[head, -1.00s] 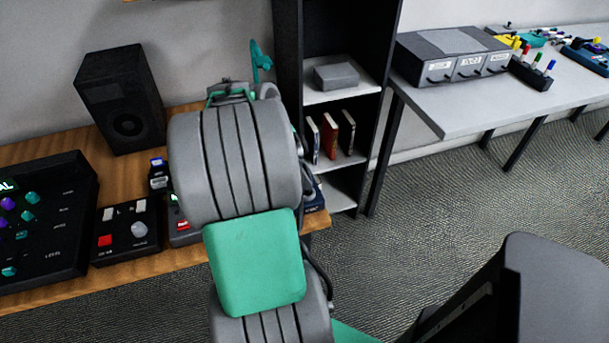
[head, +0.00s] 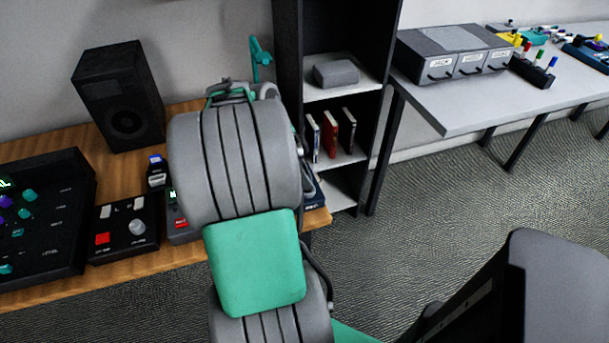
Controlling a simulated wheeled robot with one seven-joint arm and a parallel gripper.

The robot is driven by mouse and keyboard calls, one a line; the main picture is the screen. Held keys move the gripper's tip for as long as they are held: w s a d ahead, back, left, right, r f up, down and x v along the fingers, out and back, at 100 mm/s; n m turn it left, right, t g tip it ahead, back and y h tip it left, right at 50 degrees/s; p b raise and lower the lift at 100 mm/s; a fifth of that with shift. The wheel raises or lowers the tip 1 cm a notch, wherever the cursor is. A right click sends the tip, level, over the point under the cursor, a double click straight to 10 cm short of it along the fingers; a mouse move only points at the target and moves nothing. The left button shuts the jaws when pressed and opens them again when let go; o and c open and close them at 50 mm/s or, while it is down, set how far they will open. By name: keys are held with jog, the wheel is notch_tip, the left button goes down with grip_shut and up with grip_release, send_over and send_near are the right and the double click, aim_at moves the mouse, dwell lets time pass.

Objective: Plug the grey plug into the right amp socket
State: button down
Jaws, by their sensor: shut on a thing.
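My own arm stands in the middle of the head view and covers the right part of the wooden desk (head: 128,188). My gripper is hidden behind the arm links, so its jaws and anything between them do not show. I cannot make out the grey plug or the right amp socket. A small device (head: 180,222) with a red part shows in part at the arm's left edge. A dark blue thing (head: 316,196) shows in part at its right edge. I cannot tell whether either is the amp.
A black speaker (head: 120,95) stands at the desk's back. A black mixer (head: 45,215) and a small box with a red button (head: 125,228) lie at left. A dark shelf (head: 290,60) stands behind the desk's right end. A grey table (head: 480,105) is at far right.

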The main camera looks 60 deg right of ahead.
jog(key=shift+f, duration=0.2)
jog(key=c, duration=1.2)
grip_release()
jog(key=shift+o, duration=0.6)
jog(key=o, duration=0.4)
jog(key=shift+r, duration=0.1)
jog(key=shift+r+p, duration=2.55)
jog(key=shift+r, duration=0.95)
